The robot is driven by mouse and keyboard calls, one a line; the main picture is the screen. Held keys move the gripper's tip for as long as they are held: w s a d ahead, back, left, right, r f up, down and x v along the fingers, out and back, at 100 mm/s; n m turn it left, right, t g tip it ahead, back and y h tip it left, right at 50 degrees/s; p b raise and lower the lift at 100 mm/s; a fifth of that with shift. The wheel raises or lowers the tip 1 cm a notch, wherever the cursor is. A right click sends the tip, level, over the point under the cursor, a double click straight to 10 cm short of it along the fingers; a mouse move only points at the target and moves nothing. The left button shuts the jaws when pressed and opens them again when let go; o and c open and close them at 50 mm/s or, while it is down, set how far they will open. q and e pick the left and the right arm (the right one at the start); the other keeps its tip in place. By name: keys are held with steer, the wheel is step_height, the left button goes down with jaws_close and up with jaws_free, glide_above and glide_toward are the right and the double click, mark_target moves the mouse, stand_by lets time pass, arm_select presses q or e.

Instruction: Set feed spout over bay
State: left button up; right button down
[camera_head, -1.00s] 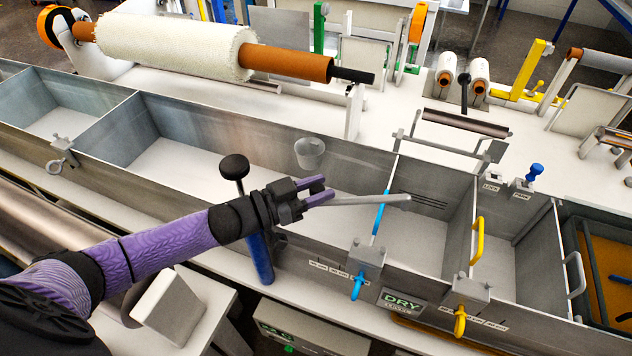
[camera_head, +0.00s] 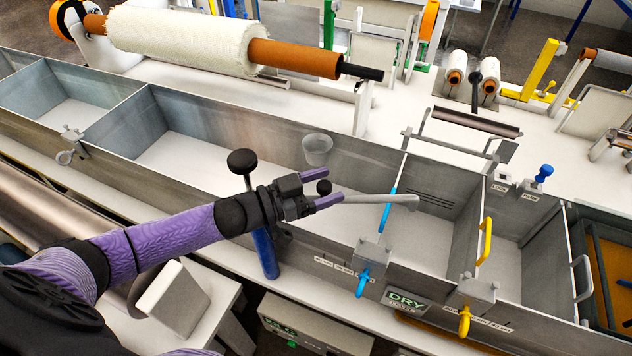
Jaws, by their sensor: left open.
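The feed spout is a pale grey tube (camera_head: 375,199) reaching right from behind my left gripper. Its bent tip hangs above the bath, just right of the blue-edged divider, on the side of the bay (camera_head: 425,230) labelled DRY. A blue post (camera_head: 265,254) stands at the bath's front wall under my left wrist; how it joins the tube is hidden. My left gripper (camera_head: 324,187) is open, its purple fingers apart with a small black knob (camera_head: 324,188) showing between them. My right gripper is not in view.
A black ball knob (camera_head: 242,161) stands beside my left wrist. A clear cup (camera_head: 317,149) is at the far bath wall. A white-wrapped roll (camera_head: 180,40) lies behind the bath.

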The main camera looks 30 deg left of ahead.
arm_select(q)
steer(key=v, duration=0.9)
steer(key=shift+s+a, duration=0.25)
